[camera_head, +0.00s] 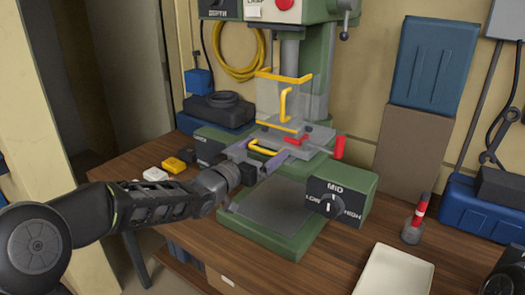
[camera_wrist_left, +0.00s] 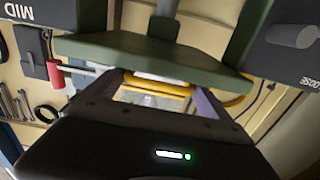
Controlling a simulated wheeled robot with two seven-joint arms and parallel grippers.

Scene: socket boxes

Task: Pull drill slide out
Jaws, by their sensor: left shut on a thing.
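The green drill press (camera_head: 300,60) stands on the wooden table. Its slide (camera_head: 300,133) is a grey plate below the clear guard, with a yellow handle (camera_head: 263,147) on its front. My left gripper (camera_head: 262,158) reaches in from the left, its fingers on either side of this handle. It is shut on the handle, which also shows between the fingers in the left wrist view (camera_wrist_left: 158,87). How far the slide stands out is hard to tell. My right gripper is not in view.
A MID/LOW/HIGH dial box (camera_head: 340,197) stands right of the slide, with a red grip (camera_head: 339,147) above it. A yellow-framed guard (camera_head: 290,95) hangs over the slide.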

